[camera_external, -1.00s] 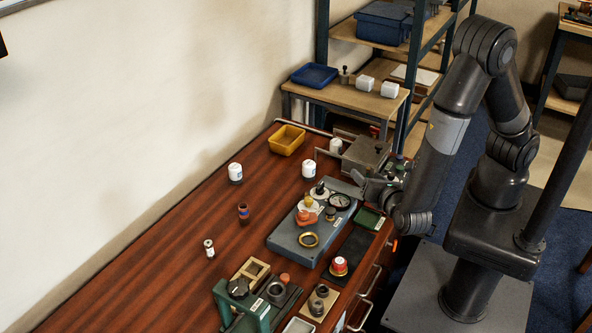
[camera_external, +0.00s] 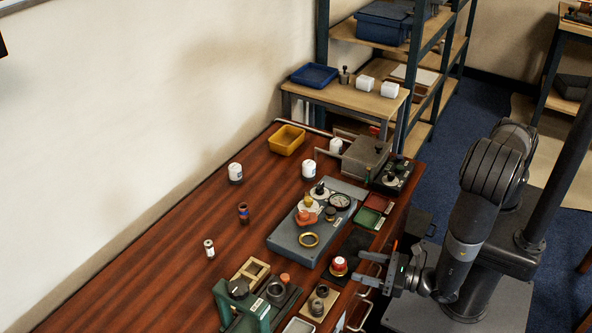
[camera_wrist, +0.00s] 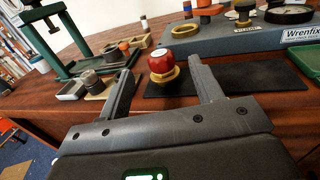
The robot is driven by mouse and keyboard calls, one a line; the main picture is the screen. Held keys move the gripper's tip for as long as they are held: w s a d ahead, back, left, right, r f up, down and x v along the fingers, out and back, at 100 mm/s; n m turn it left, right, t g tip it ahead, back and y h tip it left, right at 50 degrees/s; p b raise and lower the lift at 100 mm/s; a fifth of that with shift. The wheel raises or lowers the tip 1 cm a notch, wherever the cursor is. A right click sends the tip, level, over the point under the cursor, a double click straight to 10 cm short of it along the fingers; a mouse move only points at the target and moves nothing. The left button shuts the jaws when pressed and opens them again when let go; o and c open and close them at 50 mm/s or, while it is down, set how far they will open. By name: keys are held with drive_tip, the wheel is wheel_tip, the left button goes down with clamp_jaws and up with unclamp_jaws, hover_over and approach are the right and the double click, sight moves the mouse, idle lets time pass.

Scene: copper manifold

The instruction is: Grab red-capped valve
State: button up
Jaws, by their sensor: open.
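The red-capped valve (camera_external: 339,265) stands upright on a dark mat (camera_external: 354,245) near the front edge of the wooden table. It has a round red cap over a brass-coloured base, and it also shows in the wrist view (camera_wrist: 162,65). My gripper (camera_external: 364,267) is open and empty, just right of the valve in the external view, with its fingers pointing toward it. In the wrist view my gripper's fingertips (camera_wrist: 160,70) lie either side of the valve, which appears between and slightly beyond them. No contact shows.
A grey-blue manifold block (camera_external: 290,240) with a brass ring, orange knob and gauge lies behind the valve. A green press (camera_external: 262,308) and a small wooden plate with dark fittings (camera_external: 318,303) stand to the left in the wrist view. Drawer handles (camera_external: 362,312) protrude at the table front.

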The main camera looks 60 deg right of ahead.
sight(338, 257)
drive_tip(key=shift+w+a, duration=0.25)
drive_tip(key=shift+w, duration=0.9)
drive_tip(key=shift+w+a, duration=0.25)
drive_tip(key=shift+w, duration=0.85)
drive_tip(key=shift+w+a, duration=0.25)
drive_tip(key=shift+w, duration=0.9)
drive_tip(key=c, duration=1.1)
